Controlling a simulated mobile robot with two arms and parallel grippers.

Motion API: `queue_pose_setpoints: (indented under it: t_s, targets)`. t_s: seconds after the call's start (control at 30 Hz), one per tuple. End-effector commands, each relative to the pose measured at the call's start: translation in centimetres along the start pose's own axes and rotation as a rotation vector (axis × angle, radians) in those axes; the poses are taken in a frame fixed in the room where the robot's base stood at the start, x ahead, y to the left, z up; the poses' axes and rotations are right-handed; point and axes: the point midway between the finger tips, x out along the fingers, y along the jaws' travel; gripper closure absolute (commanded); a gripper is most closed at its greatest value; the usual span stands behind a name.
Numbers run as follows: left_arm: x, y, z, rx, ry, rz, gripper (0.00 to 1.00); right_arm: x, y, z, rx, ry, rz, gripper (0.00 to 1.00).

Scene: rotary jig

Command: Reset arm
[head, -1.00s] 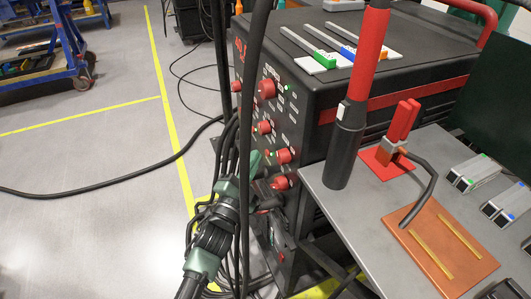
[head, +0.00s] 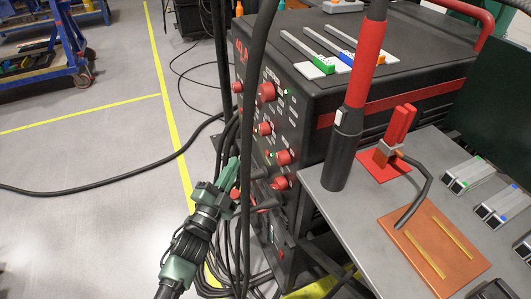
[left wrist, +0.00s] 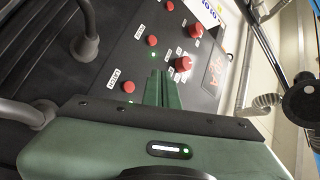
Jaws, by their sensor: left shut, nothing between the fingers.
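My left gripper (head: 233,163) is green and black. Its fingers are shut with nothing between them. In the head view it stands in front of the left part of the black machine's knob panel (head: 275,115), near the hanging black cables. In the left wrist view the shut green fingers (left wrist: 163,88) point at the panel, with several red knobs and small green lights around and beyond them. I see no contact with a knob. My right gripper is not in view.
A grey table (head: 300,178) at the right holds a copper plate (head: 435,245), a red clamp (head: 397,128) and metal blocks. Black cables (head: 232,215) hang close to my left arm. The grey floor (head: 90,220) at the left is largely open.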

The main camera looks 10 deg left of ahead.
Motion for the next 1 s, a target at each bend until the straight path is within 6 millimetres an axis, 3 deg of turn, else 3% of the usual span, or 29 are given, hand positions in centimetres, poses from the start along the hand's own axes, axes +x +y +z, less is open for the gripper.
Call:
queue_pose_setpoints:
  t_s: [0.03, 0.27, 0.37, 0.43, 0.57, 0.67, 0.8, 0.87, 1.0]
  targets:
    - [0.0, 0.0, 0.0, 0.000, 0.000, 0.000, 1.00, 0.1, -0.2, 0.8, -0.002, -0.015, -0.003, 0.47]
    - [0.0, 0.0, 0.0, 0.001, 0.000, 0.000, 1.00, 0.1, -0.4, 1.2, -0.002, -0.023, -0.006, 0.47]
    - [0.3, -1.1, -0.7, 0.001, 0.001, -0.001, 1.00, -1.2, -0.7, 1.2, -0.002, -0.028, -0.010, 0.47]
    - [0.8, -2.8, -1.8, 0.001, 0.001, -0.001, 1.00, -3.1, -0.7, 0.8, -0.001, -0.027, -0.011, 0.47]
    - [-2.3, 4.7, 3.2, -0.140, -0.163, 0.158, 1.00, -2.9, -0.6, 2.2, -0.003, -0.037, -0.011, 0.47]
    - [-6.4, 10.3, 6.5, -0.262, -0.318, 0.285, 1.00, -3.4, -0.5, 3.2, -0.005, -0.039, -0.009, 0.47]
    - [-14.0, 17.3, 10.1, -0.406, -0.543, 0.443, 1.00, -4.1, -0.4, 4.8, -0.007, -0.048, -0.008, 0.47]
    - [-17.8, 19.8, 11.1, -0.460, -0.642, 0.503, 1.00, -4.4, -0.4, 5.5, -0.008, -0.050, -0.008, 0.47]
    - [-27.5, 24.3, 12.6, -0.567, -0.878, 0.628, 1.00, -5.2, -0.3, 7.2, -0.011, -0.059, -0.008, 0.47]
